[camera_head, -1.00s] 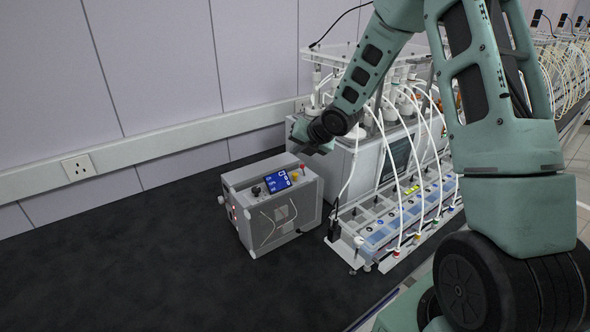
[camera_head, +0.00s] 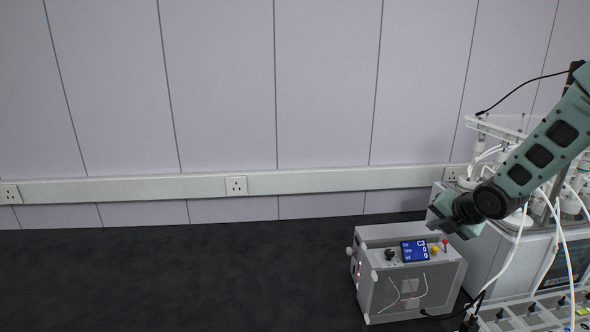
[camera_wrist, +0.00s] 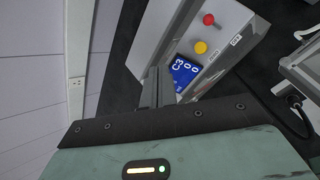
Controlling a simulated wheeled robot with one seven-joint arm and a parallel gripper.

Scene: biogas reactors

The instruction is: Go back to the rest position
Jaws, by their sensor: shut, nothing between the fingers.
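My gripper (camera_head: 447,222) is above the right part of the grey control box (camera_head: 412,280), beside the reactor unit. The box has a blue lit screen (camera_head: 414,250) and a row of knobs on its top panel. In the wrist view my gripper (camera_wrist: 158,80) is shut with nothing between its fingers, and its tips point toward the box's panel. The blue screen (camera_wrist: 185,72), a yellow button (camera_wrist: 201,47) and a red knob (camera_wrist: 208,19) show there. I cannot tell whether the fingertips touch the box.
The reactor unit (camera_head: 480,235) with white tubes stands right of the box, with a black cable in front. The dark bench top (camera_head: 180,275) is clear to the left. A panelled wall with a white socket rail (camera_head: 150,189) runs behind.

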